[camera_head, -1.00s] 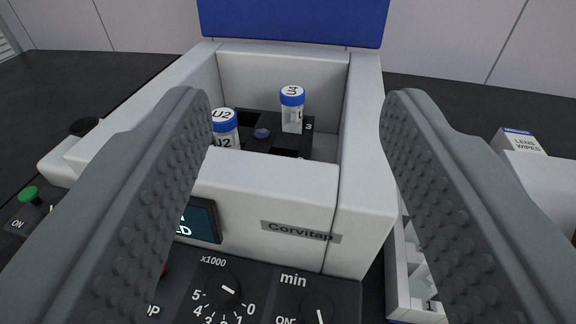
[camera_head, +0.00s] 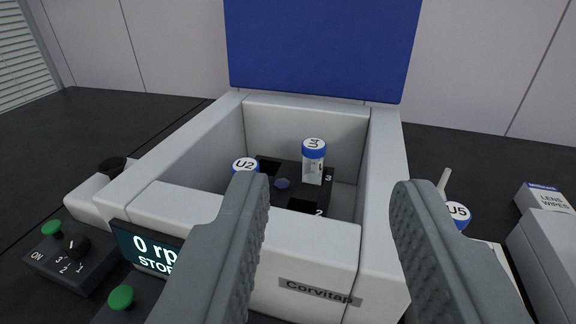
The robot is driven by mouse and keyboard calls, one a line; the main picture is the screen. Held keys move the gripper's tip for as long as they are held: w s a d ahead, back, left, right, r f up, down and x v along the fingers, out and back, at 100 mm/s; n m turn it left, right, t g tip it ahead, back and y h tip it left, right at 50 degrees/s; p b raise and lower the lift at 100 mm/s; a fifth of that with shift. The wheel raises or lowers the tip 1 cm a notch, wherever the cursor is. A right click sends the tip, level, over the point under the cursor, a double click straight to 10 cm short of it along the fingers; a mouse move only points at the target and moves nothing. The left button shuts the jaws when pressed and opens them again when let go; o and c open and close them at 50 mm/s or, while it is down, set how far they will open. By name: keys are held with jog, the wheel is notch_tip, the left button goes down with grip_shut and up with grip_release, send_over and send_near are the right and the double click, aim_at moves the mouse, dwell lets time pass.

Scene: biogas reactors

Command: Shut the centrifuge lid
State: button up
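The centrifuge (camera_head: 384,200) is a white box with its blue lid (camera_head: 322,45) standing upright, open, at the back. Inside, a black rotor (camera_head: 283,196) carries a blue-capped tube U4 (camera_head: 314,160) and a blue-capped tube U2 (camera_head: 245,168); numbered slots show, and the one near the 2 looks empty. A display (camera_head: 150,247) on the front reads 0 rpm and STOP, partly hidden by my left finger. My gripper (camera_head: 325,190) is open and empty, its fingers spread in front of the centrifuge, short of the lid.
At right, a tube U5 (camera_head: 457,214) stands beside the centrifuge, near a lens wipes box (camera_head: 545,199) and a white box. At left is a small control box (camera_head: 68,257) with a knob and green button. The wall is behind the lid.

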grip_shut()
jog(key=w+a+r+m+g, duration=0.1)
jog(key=w+r+g, duration=0.5)
jog(key=w+r, duration=2.35)
jog(key=w+a+r+m+g+h, duration=0.1)
jog(key=w+r+g+h, duration=0.15)
jog(key=w, duration=0.75)
jog(key=shift+y, duration=0.45)
jog(key=shift+w+d+f, duration=0.1)
jog(key=shift+w+f, duration=0.35)
jog(key=shift+f, duration=0.7)
jog(key=shift+w+a+f, duration=0.1)
jog(key=shift+w+f, duration=0.35)
jog(key=shift+f, duration=0.7)
jog(key=shift+w+d+f, duration=0.1)
jog(key=shift+w+f, duration=0.35)
jog(key=shift+f, duration=0.7)
